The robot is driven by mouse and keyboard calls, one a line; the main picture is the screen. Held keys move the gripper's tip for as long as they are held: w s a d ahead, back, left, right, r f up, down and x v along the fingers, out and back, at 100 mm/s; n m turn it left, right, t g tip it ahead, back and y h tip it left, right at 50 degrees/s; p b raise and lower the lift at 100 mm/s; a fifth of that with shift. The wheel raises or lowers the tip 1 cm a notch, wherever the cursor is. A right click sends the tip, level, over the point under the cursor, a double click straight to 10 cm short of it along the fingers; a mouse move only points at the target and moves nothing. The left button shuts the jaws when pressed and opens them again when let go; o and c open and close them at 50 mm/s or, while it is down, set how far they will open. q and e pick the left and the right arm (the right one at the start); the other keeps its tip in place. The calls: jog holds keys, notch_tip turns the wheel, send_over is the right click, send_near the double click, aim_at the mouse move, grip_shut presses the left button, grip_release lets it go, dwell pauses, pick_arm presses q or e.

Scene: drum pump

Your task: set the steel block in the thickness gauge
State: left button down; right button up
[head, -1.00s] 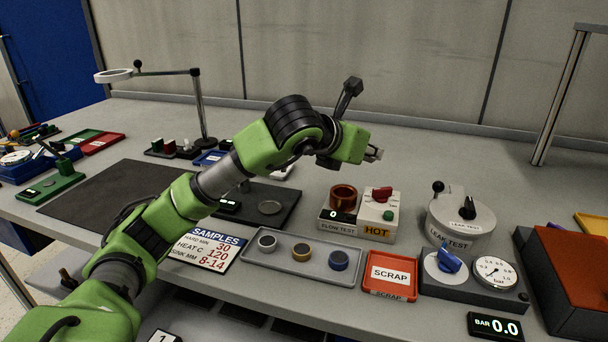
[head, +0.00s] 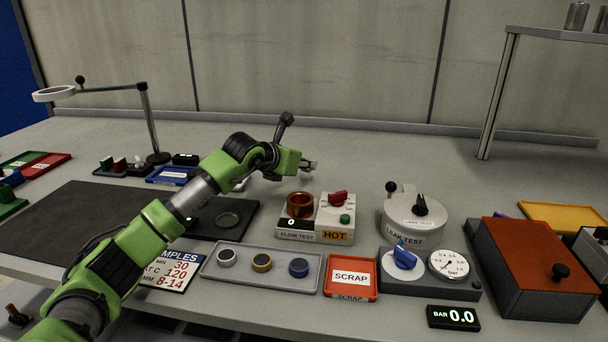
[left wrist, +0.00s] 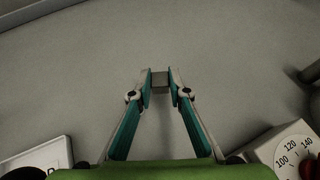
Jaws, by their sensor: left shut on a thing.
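My left gripper (left wrist: 160,82) is shut on a small grey steel block (left wrist: 160,84), held between its two fingertips in the left wrist view. In the head view the left gripper (head: 309,165) is over the back of the bench, behind the flow test unit, and the block is too small to make out. I cannot identify the thickness gauge for certain in these frames. My right gripper is not in view.
The flow test unit (head: 300,236) stands in front of the gripper. To its right are the leak test pot (head: 412,228) and a red-lidded box (head: 535,255). A grey sample tray (head: 213,275) and red scrap tray (head: 350,291) lie at the front. The back centre is clear.

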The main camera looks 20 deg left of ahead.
pick_arm(q)
notch_tip(320, 180, down, 3)
jog(key=shift+w+a+f, duration=0.15)
jog(key=shift+f, duration=0.05)
jog(key=c, duration=1.9)
grip_release()
